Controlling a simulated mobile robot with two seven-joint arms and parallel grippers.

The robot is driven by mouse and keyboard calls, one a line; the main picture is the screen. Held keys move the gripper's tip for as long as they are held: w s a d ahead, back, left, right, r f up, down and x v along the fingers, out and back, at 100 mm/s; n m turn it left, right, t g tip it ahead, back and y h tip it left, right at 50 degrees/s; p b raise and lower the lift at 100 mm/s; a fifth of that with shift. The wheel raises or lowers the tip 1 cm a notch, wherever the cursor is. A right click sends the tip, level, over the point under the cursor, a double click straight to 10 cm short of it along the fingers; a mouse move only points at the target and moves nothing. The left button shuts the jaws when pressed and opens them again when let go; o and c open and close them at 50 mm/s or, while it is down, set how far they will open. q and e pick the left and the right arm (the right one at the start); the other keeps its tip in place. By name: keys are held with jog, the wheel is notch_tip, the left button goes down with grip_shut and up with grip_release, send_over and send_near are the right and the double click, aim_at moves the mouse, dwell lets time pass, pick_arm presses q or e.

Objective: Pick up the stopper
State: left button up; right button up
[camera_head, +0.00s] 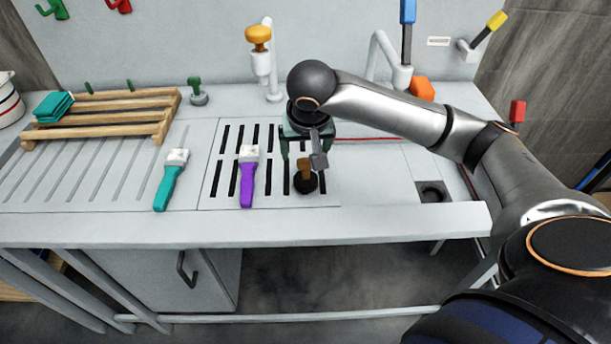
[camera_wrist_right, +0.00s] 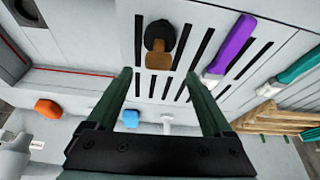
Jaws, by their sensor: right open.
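The stopper (camera_head: 305,181) has a round black base and a brown handle. It stands on the slotted part of the white counter, near its front edge. My right gripper (camera_head: 303,152) is just behind and above it, open and empty, with dark green fingers. In the right wrist view the stopper (camera_wrist_right: 158,45) lies beyond the fingertips of my right gripper (camera_wrist_right: 161,75), between their lines and apart from them. My left gripper is in neither view.
A purple brush (camera_head: 247,180) and a teal brush (camera_head: 170,182) lie left of the stopper. A wooden rack (camera_head: 110,104) with teal cloths (camera_head: 53,107) is farther left. A square drain (camera_head: 432,191) is at the right. Taps stand behind. The counter between stopper and drain is clear.

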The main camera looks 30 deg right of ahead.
aim_at(306, 160)
jog(key=x, duration=0.5)
jog(key=shift+s+f, duration=0.1)
jog(key=shift+s, duration=0.1)
jog(key=shift+c, duration=0.2)
grip_shut()
